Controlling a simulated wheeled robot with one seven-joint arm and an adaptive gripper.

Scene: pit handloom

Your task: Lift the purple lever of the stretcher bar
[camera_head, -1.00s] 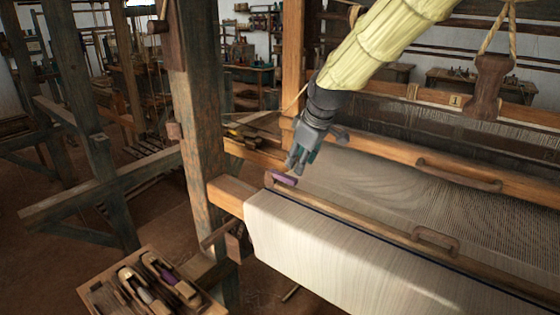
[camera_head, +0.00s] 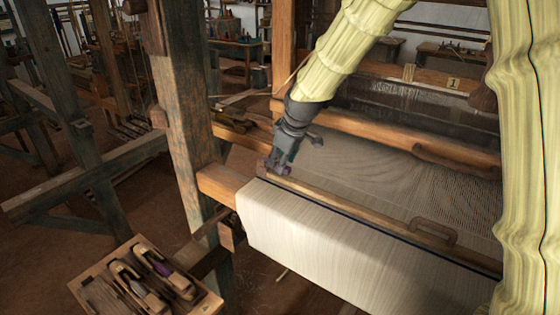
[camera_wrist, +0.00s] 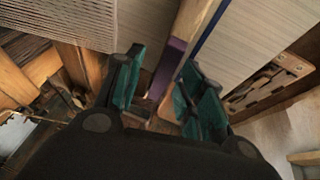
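The stretcher bar (camera_head: 345,207) is a long wooden strip lying across the pale woven cloth. Its purple lever (camera_wrist: 166,66) is at the left end of the bar and shows between my fingers in the wrist view. In the camera_head view my gripper (camera_head: 277,166) is down at that end and hides most of the lever. In the wrist view my gripper (camera_wrist: 160,92) is open, with a teal-padded finger on each side of the lever. A gap shows at the left finger; I cannot tell whether the right finger touches the lever.
The loom's thick upright post (camera_head: 182,100) stands left of my gripper. A wooden beam (camera_head: 400,137) with a handle crosses behind the bar. A wooden tray (camera_head: 208,304) of shuttles stands low at the lower left and shows in the wrist view (camera_wrist: 293,62).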

